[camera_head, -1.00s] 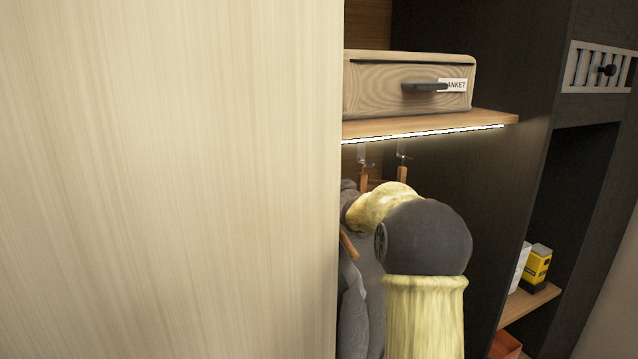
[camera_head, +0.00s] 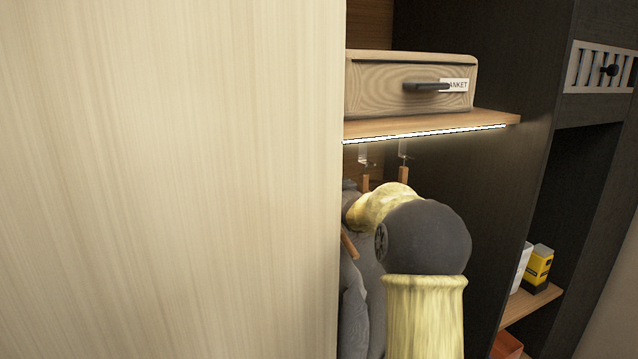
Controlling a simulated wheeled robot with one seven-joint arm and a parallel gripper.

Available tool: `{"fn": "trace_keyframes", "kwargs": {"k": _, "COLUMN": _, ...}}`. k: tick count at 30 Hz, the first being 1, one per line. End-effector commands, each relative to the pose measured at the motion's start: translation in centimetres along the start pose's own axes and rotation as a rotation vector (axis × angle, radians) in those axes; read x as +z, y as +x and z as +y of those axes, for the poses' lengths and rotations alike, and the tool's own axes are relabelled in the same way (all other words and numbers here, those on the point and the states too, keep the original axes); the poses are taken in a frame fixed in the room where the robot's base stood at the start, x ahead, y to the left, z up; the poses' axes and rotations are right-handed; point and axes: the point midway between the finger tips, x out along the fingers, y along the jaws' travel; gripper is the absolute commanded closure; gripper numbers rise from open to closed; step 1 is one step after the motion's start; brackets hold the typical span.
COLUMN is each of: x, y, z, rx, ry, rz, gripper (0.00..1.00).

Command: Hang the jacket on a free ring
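A grey garment (camera_head: 353,310), which looks like the jacket, hangs low beside the pale panel, partly hidden by the panel and my arm. A brown wooden hanger piece (camera_head: 349,245) shows at its upper part. Two small hanging fixtures, a left one (camera_head: 363,158) and a right one (camera_head: 403,150), come down from under the lit shelf, each with a brown wooden piece below it. Whether these are rings, and which is free, I cannot tell. My yellow and dark grey arm reaches into the closet in front of them. My gripper is hidden behind the arm and panel.
A large pale wood panel (camera_head: 170,180) fills the left half. A wooden drawer box (camera_head: 410,85) labelled as blanket sits on the shelf (camera_head: 430,125) with a light strip. At right, a yellow and black box (camera_head: 537,265) stands on a lower shelf (camera_head: 530,305). A dark wall bounds the closet.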

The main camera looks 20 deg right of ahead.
Motion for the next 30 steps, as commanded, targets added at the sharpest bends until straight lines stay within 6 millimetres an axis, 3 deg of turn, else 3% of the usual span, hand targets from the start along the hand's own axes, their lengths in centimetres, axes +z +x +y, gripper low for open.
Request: {"fn": "trace_keyframes", "kwargs": {"k": 30, "x": 0.43, "y": 0.00, "z": -0.03, "rx": -0.001, "ry": -0.001, "rz": 0.005, "gripper": 1.00}}
